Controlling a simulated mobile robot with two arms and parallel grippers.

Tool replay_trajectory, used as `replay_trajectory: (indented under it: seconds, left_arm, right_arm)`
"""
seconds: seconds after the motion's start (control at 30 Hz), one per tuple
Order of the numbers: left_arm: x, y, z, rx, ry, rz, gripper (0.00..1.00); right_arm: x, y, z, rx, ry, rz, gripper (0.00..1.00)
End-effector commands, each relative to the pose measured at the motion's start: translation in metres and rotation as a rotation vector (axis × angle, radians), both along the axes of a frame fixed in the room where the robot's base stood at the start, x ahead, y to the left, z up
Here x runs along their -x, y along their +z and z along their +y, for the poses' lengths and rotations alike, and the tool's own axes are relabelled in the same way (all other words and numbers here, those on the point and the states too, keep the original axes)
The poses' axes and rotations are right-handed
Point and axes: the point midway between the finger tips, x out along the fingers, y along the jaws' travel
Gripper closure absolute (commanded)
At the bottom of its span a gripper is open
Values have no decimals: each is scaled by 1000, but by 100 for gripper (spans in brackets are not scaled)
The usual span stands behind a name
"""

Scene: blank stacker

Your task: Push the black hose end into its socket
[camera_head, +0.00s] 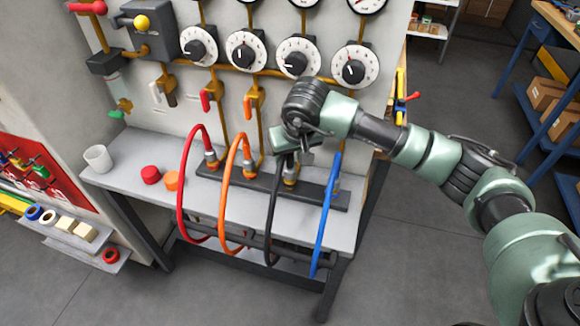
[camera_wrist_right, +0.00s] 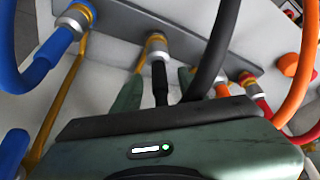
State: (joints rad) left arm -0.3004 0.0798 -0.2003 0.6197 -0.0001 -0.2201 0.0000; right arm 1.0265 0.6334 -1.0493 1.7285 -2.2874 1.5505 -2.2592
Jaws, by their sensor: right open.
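The black hose (camera_head: 270,215) hangs in a loop over the bench front, and its upper end is by the third socket from the left. In the right wrist view the black hose end (camera_wrist_right: 159,82) meets its metal-collared socket (camera_wrist_right: 157,47); how deep it sits I cannot tell. The socket (camera_head: 291,176) also shows in the head view, partly below my gripper. My right gripper (camera_head: 293,152) is over this socket, its green fingers apart on either side of the hose end in the wrist view (camera_wrist_right: 158,92). My left gripper is out of view.
Red (camera_head: 183,180), orange (camera_head: 226,170) and blue (camera_head: 326,215) hoses loop close beside the black one. The dark socket rail (camera_head: 235,178) lies on the grey bench (camera_head: 130,165). A white cup (camera_head: 98,158) and two caps stand left. Dials (camera_head: 243,50) line the wall above.

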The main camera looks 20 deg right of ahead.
Motion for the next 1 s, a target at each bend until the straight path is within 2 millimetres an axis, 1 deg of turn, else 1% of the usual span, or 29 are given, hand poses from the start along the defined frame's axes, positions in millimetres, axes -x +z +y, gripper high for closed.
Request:
replay_trajectory:
  seconds: [0.13,0.17,0.2,0.27,0.3,0.63,0.73,0.87,1.0]
  left_arm:
    - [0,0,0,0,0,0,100]
    - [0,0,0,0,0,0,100]
    - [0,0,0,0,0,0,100]
    - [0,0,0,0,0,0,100]
    - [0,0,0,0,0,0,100]
    - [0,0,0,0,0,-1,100]
    - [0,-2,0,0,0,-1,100]
    - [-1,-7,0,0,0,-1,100]
    - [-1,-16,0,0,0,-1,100]
  right_arm:
    - [0,0,0,0,0,0,58]
    - [0,0,0,0,0,0,66]
    - [0,0,0,0,0,0,77]
    - [0,0,0,0,0,0,94]
    - [0,0,0,0,0,0,100]
    - [0,1,0,-1,0,-1,100]
    - [-1,5,0,-1,0,-3,100]
    - [-1,16,0,-1,1,-5,100]
    - [-1,36,0,1,2,-7,100]
